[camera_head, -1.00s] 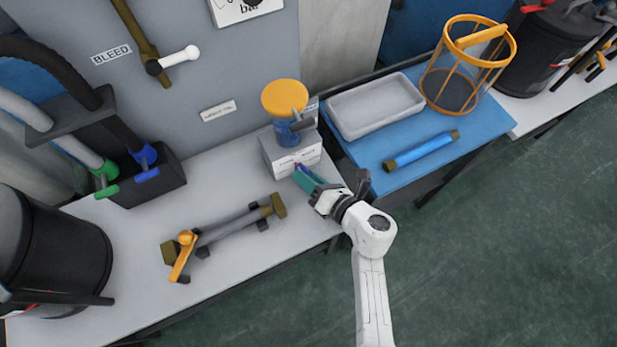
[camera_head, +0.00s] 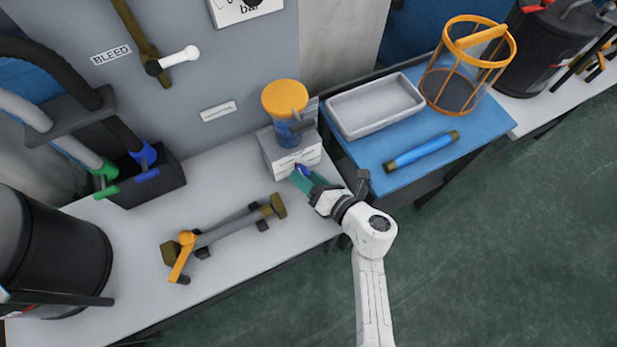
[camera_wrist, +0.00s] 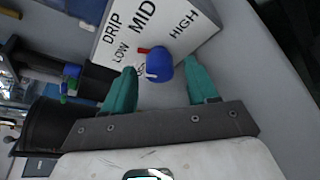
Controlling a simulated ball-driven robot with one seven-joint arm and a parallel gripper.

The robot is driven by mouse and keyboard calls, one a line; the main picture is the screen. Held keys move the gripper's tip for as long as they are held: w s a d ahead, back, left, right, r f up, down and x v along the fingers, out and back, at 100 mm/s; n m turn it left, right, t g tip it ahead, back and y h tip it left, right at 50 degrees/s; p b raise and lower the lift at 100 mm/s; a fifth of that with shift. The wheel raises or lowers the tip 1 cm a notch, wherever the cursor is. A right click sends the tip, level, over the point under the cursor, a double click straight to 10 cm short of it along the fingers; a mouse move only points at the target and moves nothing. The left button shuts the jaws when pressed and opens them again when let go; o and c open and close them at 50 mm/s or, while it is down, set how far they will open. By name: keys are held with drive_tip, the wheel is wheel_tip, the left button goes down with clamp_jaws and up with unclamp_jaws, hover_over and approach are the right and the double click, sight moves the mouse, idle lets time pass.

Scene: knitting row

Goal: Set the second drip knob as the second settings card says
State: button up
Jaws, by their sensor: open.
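The drip box (camera_head: 285,152) is a pale block at the right end of the grey bench, with a blue and orange oiler (camera_head: 285,98) on top. In the wrist view its face (camera_wrist: 118,38) reads DRIP, LOW, MID and HIGH. The round blue knob (camera_wrist: 158,66) has a red mark towards its upper left, roughly between LOW and MID, and a white piece lower left. My gripper (camera_head: 302,176) is open at the box front. In the wrist view its teal fingers (camera_wrist: 161,72) stand either side of the knob. Contact cannot be told. I cannot read any settings card.
A bar with an orange lever (camera_head: 182,252) lies on the bench left of my arm. A grey tray (camera_head: 374,105), blue roller (camera_head: 421,151) and orange cage (camera_head: 468,65) stand on the blue table at right. Black drums (camera_head: 55,245) stand at left.

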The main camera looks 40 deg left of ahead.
drive_tip(key=p+v, duration=0.2)
drive_tip(key=v, duration=0.9)
drive_tip(key=shift+a, duration=0.1)
drive_tip(key=shift+s+a+f, duration=0.15)
drive_tip(key=shift+s+a, duration=0.05)
drive_tip(key=shift+a, duration=0.05)
drive_tip(key=s+a+n+h+b, duration=0.1)
drive_tip(key=s+a+f+n+t+h+b, duration=0.1)
drive_tip(key=n+b, duration=0.1)
drive_tip(key=shift+s+a, duration=0.2)
drive_tip(key=shift+s, duration=0.2)
drive_tip(key=shift+s+r+n+t+b, duration=0.25)
drive_tip(key=shift+n+t+b, duration=0.2)
drive_tip(key=shift+n+t, duration=0.2)
drive_tip(key=shift+s+d+r+n+t+h+b, duration=0.1)
drive_tip(key=shift+s+r+n+t+h+b, duration=0.15)
drive_tip(key=shift+n+t+h+b, duration=0.15)
drive_tip(key=shift+d+r+n+t+b, duration=0.2)
drive_tip(key=shift+r+n+t, duration=0.2)
drive_tip(key=shift+r+t, duration=0.1)
drive_tip(key=shift+d+r+n+t+b, duration=0.15)
drive_tip(key=shift+d+r+n+t, duration=0.05)
drive_tip(key=shift+r+n+t, duration=0.2)
drive_tip(key=shift+w+a+r, duration=0.1)
drive_tip(key=b+x, duration=0.2)
drive_tip(key=x, duration=0.8)
drive_tip(key=shift+w+a+f, duration=0.1)
drive_tip(key=shift+f, duration=0.2)
